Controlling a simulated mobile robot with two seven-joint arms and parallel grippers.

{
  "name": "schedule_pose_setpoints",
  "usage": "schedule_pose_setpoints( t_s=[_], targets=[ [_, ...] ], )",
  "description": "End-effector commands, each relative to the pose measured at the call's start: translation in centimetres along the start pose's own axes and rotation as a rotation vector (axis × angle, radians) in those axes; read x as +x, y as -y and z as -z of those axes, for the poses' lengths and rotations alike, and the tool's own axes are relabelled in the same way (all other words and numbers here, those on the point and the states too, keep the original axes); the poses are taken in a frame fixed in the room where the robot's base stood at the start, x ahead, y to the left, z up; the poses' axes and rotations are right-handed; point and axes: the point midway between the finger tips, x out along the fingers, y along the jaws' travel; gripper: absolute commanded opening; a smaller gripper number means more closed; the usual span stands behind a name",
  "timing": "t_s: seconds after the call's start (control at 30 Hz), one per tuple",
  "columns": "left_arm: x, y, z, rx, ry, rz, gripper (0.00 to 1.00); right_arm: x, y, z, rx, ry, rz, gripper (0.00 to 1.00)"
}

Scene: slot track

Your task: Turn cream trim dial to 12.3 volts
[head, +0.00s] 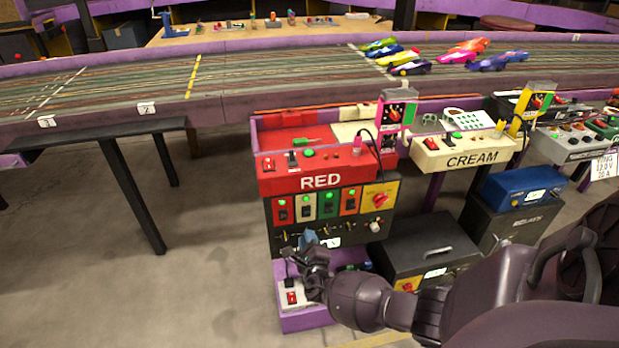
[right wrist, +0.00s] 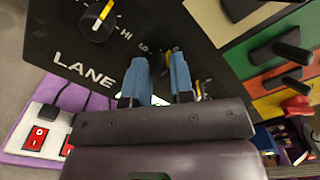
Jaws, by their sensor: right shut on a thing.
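My right gripper (head: 308,240) is low at the front of a black panel below the red box. In the right wrist view its two blue fingertips (right wrist: 160,76) are closed on a small dark knob (right wrist: 168,58) on this panel, mostly hidden between them. I cannot read which lane the knob belongs to, nor its setting. Another black dial (right wrist: 97,20) with a yellow pointer stands above the word LANE, apart from my fingers. The cream box (head: 468,150), lettered CREAM, stands to the right of the red box. No voltage reading is legible. My left gripper is not in view.
The red box (head: 314,180) stands above a row of switches. A purple tray (head: 308,321) with a red-switched white block (head: 292,297) lies beneath my right gripper. A black case (head: 424,243) stands to the right.

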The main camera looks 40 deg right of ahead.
Motion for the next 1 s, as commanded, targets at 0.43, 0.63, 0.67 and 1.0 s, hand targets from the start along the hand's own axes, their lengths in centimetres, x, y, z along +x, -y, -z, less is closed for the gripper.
schedule_pose_setpoints(
  t_s=[0.43,0.63,0.67,1.0],
  targets=[
    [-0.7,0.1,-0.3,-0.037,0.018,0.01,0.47,0.0,0.0,0.0,-0.388,0.0,0.0,0.0],
    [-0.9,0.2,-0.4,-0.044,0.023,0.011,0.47,0.0,-0.1,0.1,-0.505,-0.002,0.001,0.0],
    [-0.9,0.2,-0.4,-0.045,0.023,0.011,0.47,0.0,-0.1,0.1,-0.519,-0.002,0.001,0.0],
    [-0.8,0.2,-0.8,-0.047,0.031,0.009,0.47,-0.1,-0.2,0.2,-0.599,-0.002,-0.001,0.0]
  ],
)
